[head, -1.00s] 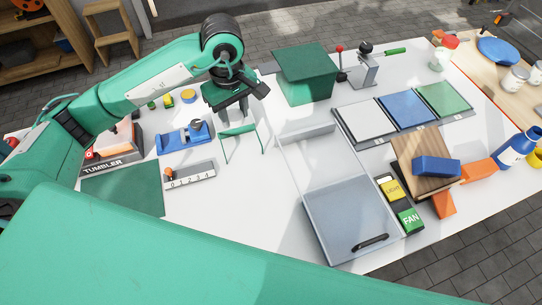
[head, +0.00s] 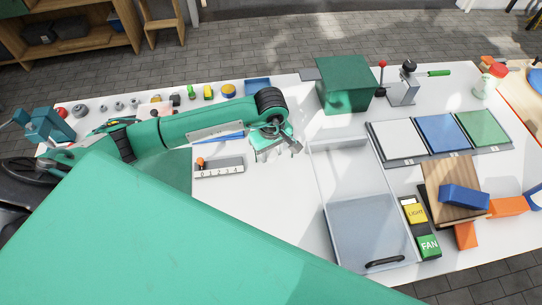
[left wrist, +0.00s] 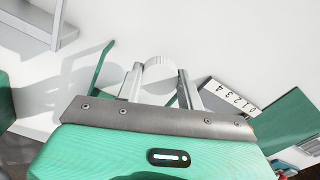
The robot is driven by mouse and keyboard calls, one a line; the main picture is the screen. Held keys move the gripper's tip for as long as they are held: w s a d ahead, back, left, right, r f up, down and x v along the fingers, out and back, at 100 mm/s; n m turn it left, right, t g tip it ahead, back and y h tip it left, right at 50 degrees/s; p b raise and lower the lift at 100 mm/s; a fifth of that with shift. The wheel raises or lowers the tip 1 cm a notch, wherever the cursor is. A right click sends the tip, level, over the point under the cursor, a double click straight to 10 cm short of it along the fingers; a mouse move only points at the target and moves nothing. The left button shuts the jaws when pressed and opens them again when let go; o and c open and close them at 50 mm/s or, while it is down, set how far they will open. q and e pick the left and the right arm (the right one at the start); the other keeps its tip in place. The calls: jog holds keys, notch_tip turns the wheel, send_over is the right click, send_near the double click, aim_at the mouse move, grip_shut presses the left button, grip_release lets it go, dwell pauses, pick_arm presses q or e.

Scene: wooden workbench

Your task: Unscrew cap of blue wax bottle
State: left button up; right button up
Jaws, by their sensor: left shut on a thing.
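My left gripper (head: 277,150) is low over the white bench top, right of the numbered strip. In the left wrist view, its fingers (left wrist: 160,85) are shut on a white, round, ridged thing (left wrist: 159,70) that looks like a cap. Whether a bottle is beneath it cannot be seen. A blue thing (head: 535,196), cut off by the right edge of the head view, may be the blue wax bottle; its top is not visible. My right gripper is not in view.
The numbered strip (head: 219,166) lies left of the gripper. A clear-lidded tray (head: 368,235) and green box (head: 346,84) stand to the right. White, blue and green panels (head: 442,133) lie farther right. A green wire stand (left wrist: 103,65) is close to the gripper.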

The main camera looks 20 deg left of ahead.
aim_at(271, 154)
pick_arm(q)
notch_tip(271, 154, down, 3)
jog(key=shift+r, duration=0.15)
jog(key=shift+f, duration=0.3)
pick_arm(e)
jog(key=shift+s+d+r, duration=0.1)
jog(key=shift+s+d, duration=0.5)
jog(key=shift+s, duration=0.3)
pick_arm(q)
jog(key=shift+f, duration=0.15)
jog(key=o, duration=1.1)
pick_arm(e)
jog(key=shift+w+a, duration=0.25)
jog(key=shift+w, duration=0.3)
